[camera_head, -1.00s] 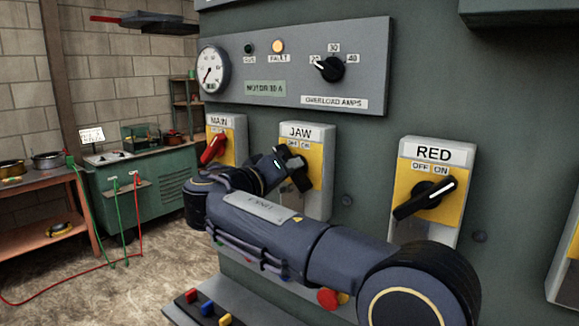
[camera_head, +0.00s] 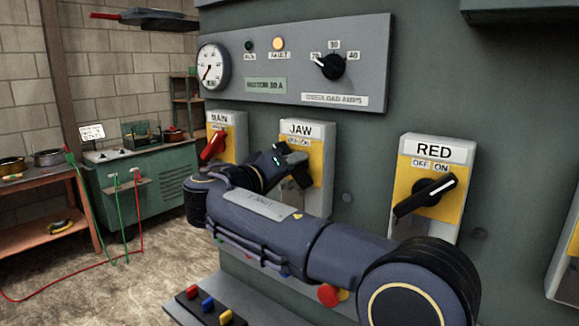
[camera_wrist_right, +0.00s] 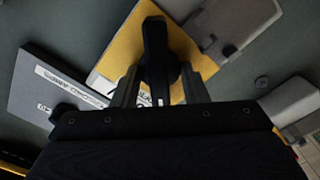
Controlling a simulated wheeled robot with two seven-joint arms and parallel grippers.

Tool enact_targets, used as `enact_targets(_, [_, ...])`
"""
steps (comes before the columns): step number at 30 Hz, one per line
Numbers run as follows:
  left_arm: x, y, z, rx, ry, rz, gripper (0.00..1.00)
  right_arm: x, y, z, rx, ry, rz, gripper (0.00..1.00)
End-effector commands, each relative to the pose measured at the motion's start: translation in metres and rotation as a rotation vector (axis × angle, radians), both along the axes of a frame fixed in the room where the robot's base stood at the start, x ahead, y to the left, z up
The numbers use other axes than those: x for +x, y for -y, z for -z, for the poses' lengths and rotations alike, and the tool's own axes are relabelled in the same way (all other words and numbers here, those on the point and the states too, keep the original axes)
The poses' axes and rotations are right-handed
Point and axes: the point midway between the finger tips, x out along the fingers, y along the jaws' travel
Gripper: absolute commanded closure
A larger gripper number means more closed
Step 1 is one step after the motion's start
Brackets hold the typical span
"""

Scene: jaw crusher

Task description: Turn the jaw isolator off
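The jaw isolator is a grey plate with a yellow face (camera_head: 317,165) and a JAW label, in the middle of the head view. Its black handle (camera_head: 302,176) is partly hidden by my right gripper (camera_head: 288,158). The right wrist view shows the handle (camera_wrist_right: 155,50) standing between the two fingers of my right gripper (camera_wrist_right: 160,88). The fingers are apart, with a gap visible on each side of the handle. The handle's exact angle against the OFF and ON marks is hard to tell. My left gripper is in neither view.
The MAIN isolator with a red handle (camera_head: 213,145) is close on the left. The RED isolator (camera_head: 432,190) is on the right, near my arm. An overload panel (camera_head: 300,65) is above. Coloured buttons (camera_head: 207,304) are on a ledge below.

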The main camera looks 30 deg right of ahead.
Motion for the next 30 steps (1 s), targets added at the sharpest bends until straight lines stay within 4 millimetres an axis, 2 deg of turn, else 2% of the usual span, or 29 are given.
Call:
enact_targets(5, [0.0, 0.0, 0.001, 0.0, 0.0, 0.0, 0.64, -0.002, -0.006, 0.0, 0.0, 0.001, -0.001, 0.6])
enact_targets(15, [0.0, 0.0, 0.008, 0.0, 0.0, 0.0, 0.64, -0.023, -0.057, 0.001, -0.001, 0.0, -0.004, 0.6])
enact_targets(18, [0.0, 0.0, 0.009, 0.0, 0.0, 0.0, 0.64, -0.027, -0.066, 0.001, 0.001, 0.0, -0.002, 0.6])
enact_targets(30, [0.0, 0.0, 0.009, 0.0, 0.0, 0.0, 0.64, -0.03, -0.072, 0.0, 0.0, 0.0, 0.0, 0.6])
